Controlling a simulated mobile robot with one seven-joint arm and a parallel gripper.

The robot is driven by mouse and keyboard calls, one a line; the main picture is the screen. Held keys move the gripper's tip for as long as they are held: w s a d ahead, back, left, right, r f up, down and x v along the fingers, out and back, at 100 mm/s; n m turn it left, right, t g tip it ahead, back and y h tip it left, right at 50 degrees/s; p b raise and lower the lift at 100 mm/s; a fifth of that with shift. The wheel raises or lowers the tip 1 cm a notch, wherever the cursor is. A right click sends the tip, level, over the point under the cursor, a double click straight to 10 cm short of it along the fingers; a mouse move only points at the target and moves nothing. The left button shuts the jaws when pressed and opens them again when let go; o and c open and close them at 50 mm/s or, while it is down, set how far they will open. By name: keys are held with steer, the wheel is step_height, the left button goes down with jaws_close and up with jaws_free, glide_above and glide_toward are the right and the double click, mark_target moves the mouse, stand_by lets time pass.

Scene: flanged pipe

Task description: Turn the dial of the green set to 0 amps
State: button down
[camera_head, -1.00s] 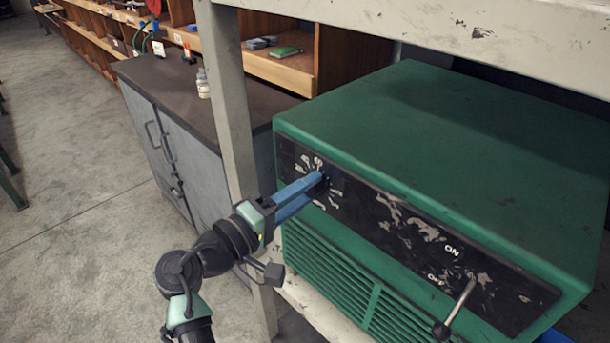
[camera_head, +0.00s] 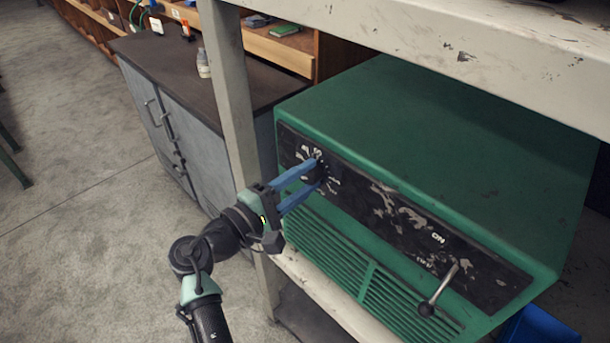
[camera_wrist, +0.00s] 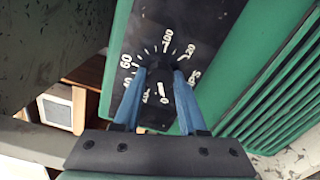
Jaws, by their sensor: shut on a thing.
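The green set (camera_head: 440,150) is a green metal box with a worn black front panel (camera_head: 385,215). Its dial (camera_head: 323,171) is a dark knob at the panel's left end, with white numbers around it. My gripper (camera_head: 316,172) has its two blue fingers shut on the dial, one on each side. In the wrist view the dial (camera_wrist: 160,61) sits between the fingertips (camera_wrist: 159,71). Marks such as 60, 100, 120 and 0 show around it, the 0 between the fingers. I cannot tell which mark the dial points at.
A lever switch (camera_head: 440,290) marked ON sticks out at the panel's right. The set stands on a pale shelf unit, with a post (camera_head: 232,110) left of it and an upper board (camera_head: 470,50) above. A grey cabinet (camera_head: 165,130) and open floor lie left. A blue bin (camera_head: 540,328) is at lower right.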

steer(key=shift+c, duration=2.3)
jaws_free()
steer(key=shift+a, duration=0.1)
steer(key=b+v, duration=0.2)
steer(key=v, duration=1.1)
